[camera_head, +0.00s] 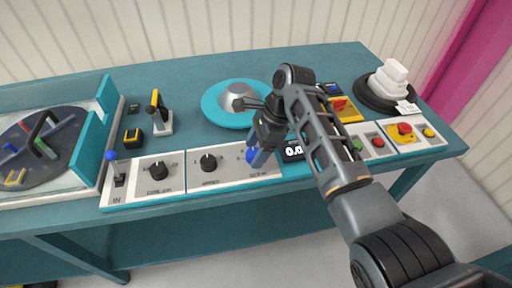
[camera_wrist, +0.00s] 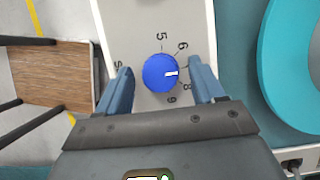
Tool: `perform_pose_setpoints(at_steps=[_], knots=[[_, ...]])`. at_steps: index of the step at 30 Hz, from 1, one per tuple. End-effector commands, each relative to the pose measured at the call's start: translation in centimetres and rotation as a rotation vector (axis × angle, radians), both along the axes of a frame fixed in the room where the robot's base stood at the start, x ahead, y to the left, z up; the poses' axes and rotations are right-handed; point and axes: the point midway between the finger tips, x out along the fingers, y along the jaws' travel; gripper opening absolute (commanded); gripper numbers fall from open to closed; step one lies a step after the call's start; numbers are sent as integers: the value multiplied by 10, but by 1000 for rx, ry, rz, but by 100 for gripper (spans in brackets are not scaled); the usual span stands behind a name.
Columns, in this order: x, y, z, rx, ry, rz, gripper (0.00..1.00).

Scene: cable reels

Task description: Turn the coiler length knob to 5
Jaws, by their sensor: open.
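The coiler length knob (camera_wrist: 160,73) is blue and round with a white pointer mark. In the wrist view the mark points right, between the printed 6 and 8; the spot between these numbers is partly covered by a finger. The 5 is printed above the knob and the 9 below right. My gripper (camera_wrist: 160,67) is open, with one blue finger on each side of the knob and visible gaps between. In the head view my gripper (camera_head: 260,152) is over the control panel (camera_head: 233,177) and hides most of the blue knob (camera_head: 250,155).
Two black knobs (camera_head: 158,170) (camera_head: 208,162) and a blue-tipped lever (camera_head: 112,160) are left on the panel. A display (camera_head: 293,151), a red button (camera_head: 377,142) and an emergency stop (camera_head: 403,130) are right. A teal reel (camera_head: 215,108) lies behind my gripper.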

Motion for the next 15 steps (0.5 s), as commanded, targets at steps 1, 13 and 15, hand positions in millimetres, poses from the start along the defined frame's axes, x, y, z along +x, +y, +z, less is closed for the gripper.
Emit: perform_pose_setpoints(at_steps=[1,13,15], knots=[[0,0,0,0,0,0,68],[0,0,0,0,0,0,39],[0,0,0,0,0,0,32]])
